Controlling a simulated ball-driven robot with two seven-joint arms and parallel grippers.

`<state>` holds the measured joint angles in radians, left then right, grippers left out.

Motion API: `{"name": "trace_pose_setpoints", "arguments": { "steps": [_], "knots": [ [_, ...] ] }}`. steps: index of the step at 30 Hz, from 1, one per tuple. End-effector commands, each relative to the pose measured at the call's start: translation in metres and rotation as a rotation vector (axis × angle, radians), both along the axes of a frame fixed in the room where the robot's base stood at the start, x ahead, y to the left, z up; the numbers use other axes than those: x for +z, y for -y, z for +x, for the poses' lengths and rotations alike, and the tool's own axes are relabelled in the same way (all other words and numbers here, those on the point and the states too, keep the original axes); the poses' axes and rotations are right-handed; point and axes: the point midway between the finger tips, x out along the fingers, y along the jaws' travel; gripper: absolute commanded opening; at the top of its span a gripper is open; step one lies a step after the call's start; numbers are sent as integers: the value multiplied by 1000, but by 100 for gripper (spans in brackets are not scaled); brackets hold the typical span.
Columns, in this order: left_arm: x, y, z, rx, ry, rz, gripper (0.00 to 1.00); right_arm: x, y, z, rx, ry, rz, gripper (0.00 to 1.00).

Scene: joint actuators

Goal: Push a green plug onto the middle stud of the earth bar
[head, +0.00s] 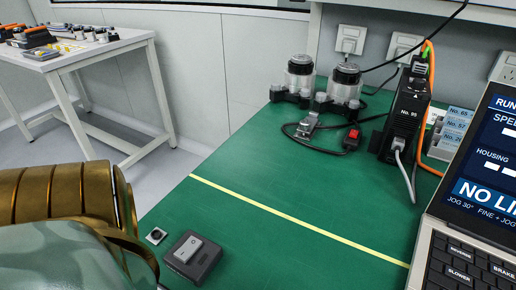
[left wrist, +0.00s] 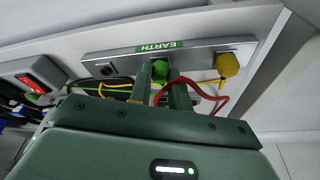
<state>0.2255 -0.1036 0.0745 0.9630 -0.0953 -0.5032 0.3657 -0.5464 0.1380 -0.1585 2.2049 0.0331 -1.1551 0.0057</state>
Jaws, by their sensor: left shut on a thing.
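In the left wrist view the earth bar (left wrist: 203,58) is a pale metal strip with an upside-down green EARTH label (left wrist: 160,47). A dark stud (left wrist: 104,70) shows near its left end, and a yellow hexagonal knob or plug (left wrist: 228,65) sits at its right end. My left gripper (left wrist: 160,78) is shut on a green plug (left wrist: 160,71), held between the fingertips in front of the middle of the bar. The middle stud is hidden behind the plug. I cannot tell whether the plug touches it. My right gripper is in neither view.
Red (left wrist: 219,106) and yellow-green wires run close behind my left fingers. A red rocker switch (left wrist: 36,84) is left of the bar. In the head view a green bench (head: 270,200) carries a grey switch box (head: 192,258), a black No. 55 unit (head: 408,115) and a laptop (head: 480,190).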

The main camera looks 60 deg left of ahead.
Motion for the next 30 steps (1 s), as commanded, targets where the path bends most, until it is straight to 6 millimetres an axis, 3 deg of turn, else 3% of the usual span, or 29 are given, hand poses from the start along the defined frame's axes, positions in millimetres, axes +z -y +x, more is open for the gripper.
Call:
{"name": "trace_pose_setpoints", "arguments": {
  "steps": [19, 20, 22, 30],
  "knots": [
    [-4, 0, 0, 1, 0, 0, 1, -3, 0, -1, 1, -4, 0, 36],
    [-4, 0, 0, 1, 0, 0, 27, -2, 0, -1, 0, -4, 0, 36],
    [-4, 0, 0, 1, 0, 0, 44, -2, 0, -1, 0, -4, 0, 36],
    [-4, 0, 0, 0, 0, 0, 44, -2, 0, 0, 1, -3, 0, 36]
  ]
}}
